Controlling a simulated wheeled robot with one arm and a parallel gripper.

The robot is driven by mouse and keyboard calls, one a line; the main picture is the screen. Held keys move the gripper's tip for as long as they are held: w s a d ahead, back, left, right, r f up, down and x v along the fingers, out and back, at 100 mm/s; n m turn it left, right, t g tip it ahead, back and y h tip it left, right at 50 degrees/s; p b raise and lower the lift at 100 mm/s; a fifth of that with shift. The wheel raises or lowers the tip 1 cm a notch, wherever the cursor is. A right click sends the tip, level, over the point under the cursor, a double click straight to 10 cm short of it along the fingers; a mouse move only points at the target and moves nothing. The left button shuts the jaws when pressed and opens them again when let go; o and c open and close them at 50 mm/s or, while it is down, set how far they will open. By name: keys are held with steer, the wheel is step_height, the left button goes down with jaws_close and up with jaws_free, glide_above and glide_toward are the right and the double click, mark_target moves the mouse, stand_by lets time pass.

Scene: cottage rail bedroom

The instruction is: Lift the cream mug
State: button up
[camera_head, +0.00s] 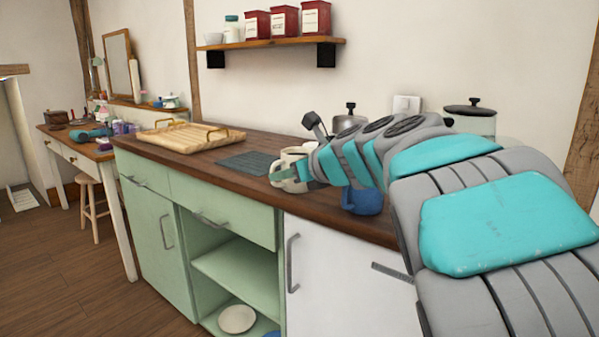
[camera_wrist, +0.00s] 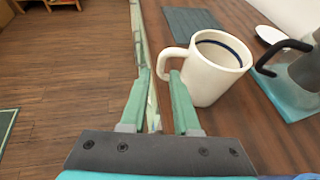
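The cream mug (camera_head: 291,163) stands upright on the brown wooden counter, near its front edge. In the wrist view the mug (camera_wrist: 214,75) shows its open top, with a dark line inside the rim, and its handle points left. My gripper (camera_wrist: 160,74) is open, with one green finger on each side of the handle's outer part. I cannot tell whether either finger touches the handle. In the head view my gripper (camera_head: 296,173) is in front of the mug and partly hides it.
A dark grey mat (camera_head: 247,162) and a wooden tray (camera_head: 191,138) lie left of the mug. A blue mug (camera_head: 362,201) stands to the right, partly behind my arm. A kettle (camera_head: 349,121) is behind. A teal-based object with a dark handle (camera_wrist: 296,88) is close at right.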

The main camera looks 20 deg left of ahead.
steer(key=shift+r+x, duration=0.2)
steer(key=shift+x, duration=1.9)
steer(key=shift+r+x, duration=0.2)
steer(key=shift+x, duration=1.85)
steer(key=shift+w, duration=0.15)
jaws_close()
